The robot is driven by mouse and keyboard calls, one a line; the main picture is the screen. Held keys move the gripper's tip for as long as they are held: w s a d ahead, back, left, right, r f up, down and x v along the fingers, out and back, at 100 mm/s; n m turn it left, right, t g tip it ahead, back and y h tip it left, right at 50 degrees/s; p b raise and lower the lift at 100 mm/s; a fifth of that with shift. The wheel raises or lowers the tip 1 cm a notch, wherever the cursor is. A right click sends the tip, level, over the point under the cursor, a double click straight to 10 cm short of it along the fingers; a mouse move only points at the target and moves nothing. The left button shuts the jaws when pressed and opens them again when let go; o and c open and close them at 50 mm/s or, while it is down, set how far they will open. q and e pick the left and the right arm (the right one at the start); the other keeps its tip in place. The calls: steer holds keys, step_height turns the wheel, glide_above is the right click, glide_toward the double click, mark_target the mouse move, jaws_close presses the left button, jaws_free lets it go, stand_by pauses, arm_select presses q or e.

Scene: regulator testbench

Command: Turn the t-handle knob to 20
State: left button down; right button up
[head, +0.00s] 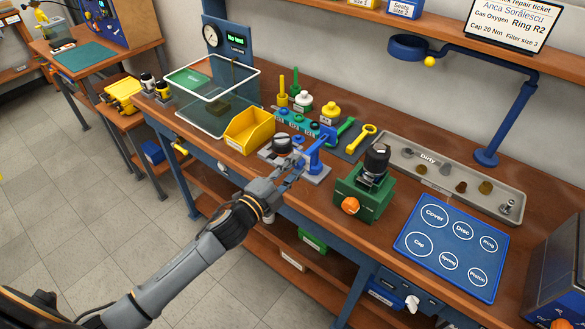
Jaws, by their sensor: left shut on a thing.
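A blue T-handle tool (315,156) stands on a small grey base near the front edge of the workbench. My left arm reaches in from the lower left, and my left gripper (295,168) is at the near left side of this tool. The gripper is shut on the knob part of the tool, which its fingers mostly hide. The scale and the number the knob points to are too small to read.
A dark round knob on a grey base (281,145) and a yellow bin (249,131) stand close left of the gripper. A green fixture (364,190) with a black top and orange knob stands right. The workbench (330,205) is bare between them.

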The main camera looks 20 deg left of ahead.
arm_select(q)
steer(key=c, duration=1.1)
jaws_free()
steer(key=v, duration=1.2)
steer(key=s+a+f+n+g+y, duration=0.2)
steer(key=f+n, duration=0.1)
steer(key=f, duration=0.7)
steer(key=s+a+f+n+g+y, duration=0.2)
steer(key=s+a+f+n, duration=0.1)
steer(key=f, duration=0.8)
steer(key=s+a+f+n+g+y, duration=0.1)
steer(key=s+a+f+n+g, duration=0.15)
steer(key=f, duration=0.75)
steer(key=s+d+f+n+g+y, duration=0.1)
steer(key=s+f+n+g, duration=0.35)
steer(key=s+f, duration=0.9)
steer(key=s+d+f+n+g, duration=0.1)
steer(key=s+f, duration=0.2)
steer(key=s, duration=0.3)
steer(key=s+d+f+n+g, duration=0.1)
steer(key=s+d+f+g, duration=0.1)
steer(key=s, duration=0.4)
steer(key=s+d+f+n+g, duration=0.1)
steer(key=s+f+g, duration=0.1)
steer(key=s+f, duration=0.2)
steer(key=shift+s+d+n, duration=0.2)
steer(key=shift+s+n, duration=0.1)
steer(key=shift+s, duration=0.65)
